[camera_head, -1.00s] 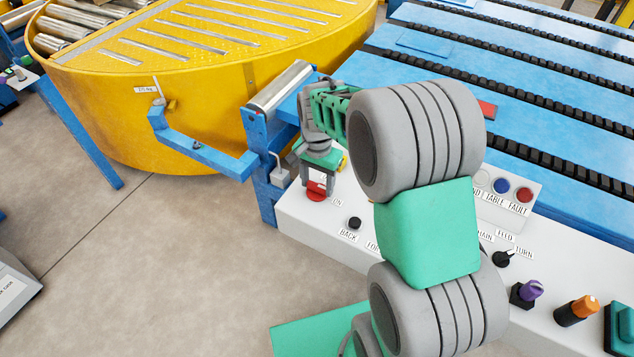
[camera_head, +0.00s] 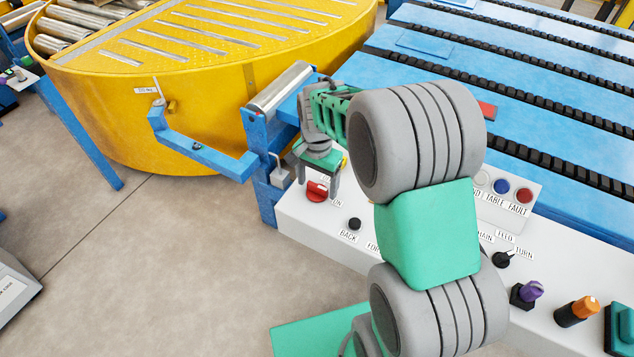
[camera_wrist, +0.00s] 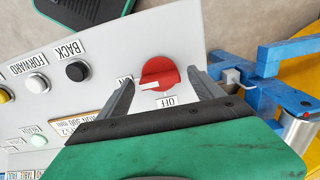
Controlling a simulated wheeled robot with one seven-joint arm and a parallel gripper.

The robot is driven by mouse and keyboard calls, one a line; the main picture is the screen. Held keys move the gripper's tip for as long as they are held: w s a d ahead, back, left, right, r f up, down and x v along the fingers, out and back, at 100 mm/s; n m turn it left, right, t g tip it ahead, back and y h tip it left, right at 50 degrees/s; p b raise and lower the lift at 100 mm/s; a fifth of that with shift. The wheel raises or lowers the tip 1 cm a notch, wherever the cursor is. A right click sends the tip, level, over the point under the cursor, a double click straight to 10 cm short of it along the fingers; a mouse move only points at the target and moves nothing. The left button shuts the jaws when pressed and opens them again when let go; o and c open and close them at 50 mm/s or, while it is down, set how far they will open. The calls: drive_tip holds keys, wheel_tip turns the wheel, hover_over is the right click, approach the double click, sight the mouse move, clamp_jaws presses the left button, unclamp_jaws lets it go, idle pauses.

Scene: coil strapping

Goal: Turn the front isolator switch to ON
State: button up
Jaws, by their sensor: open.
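The front isolator switch is a red rotary knob (camera_wrist: 160,72) on a white panel, at the middle of the wrist view. It also shows in the head view (camera_head: 316,192), partly behind my gripper. Its white pointer mark points left in the wrist view, towards a label partly hidden by a finger, of which an N shows. The OFF label (camera_wrist: 168,101) lies below the knob. My gripper (camera_wrist: 161,78) is open, with one finger on each side of the knob and visible gaps between them. In the head view my gripper (camera_head: 319,186) is over the panel's left end.
A black BACK button (camera_wrist: 77,71) and a white FORWARD button (camera_wrist: 37,83) sit beside the switch on the panel. A padlock (camera_head: 281,172) hangs on the blue frame close to my gripper. A yellow turntable (camera_head: 200,110) stands behind.

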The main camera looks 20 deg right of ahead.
sight(317, 186)
wheel_tip(317, 186, up, 8)
drive_tip(key=shift+f+b, duration=0.1)
drive_tip(key=shift+b, duration=0.3)
idle(0.3)
